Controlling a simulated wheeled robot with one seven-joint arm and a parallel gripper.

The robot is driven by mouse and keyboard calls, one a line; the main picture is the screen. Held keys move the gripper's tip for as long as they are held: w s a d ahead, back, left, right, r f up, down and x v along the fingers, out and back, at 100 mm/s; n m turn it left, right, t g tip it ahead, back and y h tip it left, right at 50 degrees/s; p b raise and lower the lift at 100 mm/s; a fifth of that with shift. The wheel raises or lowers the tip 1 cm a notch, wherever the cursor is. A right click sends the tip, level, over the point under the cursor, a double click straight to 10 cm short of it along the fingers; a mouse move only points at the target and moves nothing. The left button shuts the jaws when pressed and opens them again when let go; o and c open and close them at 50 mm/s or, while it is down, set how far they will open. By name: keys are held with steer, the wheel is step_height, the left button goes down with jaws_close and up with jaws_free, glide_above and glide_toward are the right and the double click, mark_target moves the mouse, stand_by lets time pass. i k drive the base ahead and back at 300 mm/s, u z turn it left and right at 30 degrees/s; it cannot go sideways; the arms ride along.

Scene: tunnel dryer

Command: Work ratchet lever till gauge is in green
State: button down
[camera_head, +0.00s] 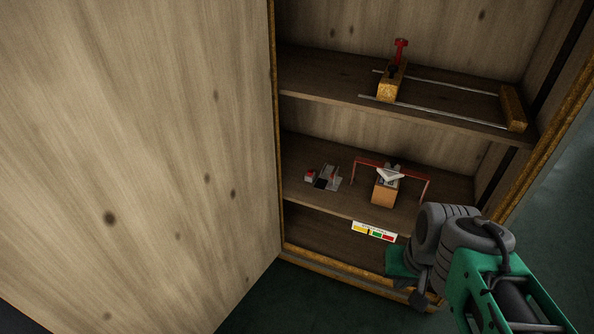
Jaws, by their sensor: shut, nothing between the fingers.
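A small white gauge plate (374,232) with yellow, green and red fields sits at the front of the lower part of the open cabinet. I cannot make out a pointer on it. A low grey device with red parts (325,178) lies on the middle shelf, left of centre; which part of it may be the ratchet lever is too small to tell. My gripper (420,300) is at the lower right, below my grey wrist, in front of the cabinet's lower edge. It is shut and empty, mostly hidden by my wrist, and apart from the gauge.
A red frame (385,162) spans an orange block (384,191) on the middle shelf (300,190). Above, a wooden block with a red handle (390,84) sits on two metal rails. A large wooden door panel (140,150) fills the left. Dark floor lies below.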

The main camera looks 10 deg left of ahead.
mark_target(321, 184)
steer(key=u, duration=0.65)
steer(key=i, duration=0.7)
steer(key=u, duration=0.65)
steer(key=i, duration=0.5)
steer(key=z, duration=0.05)
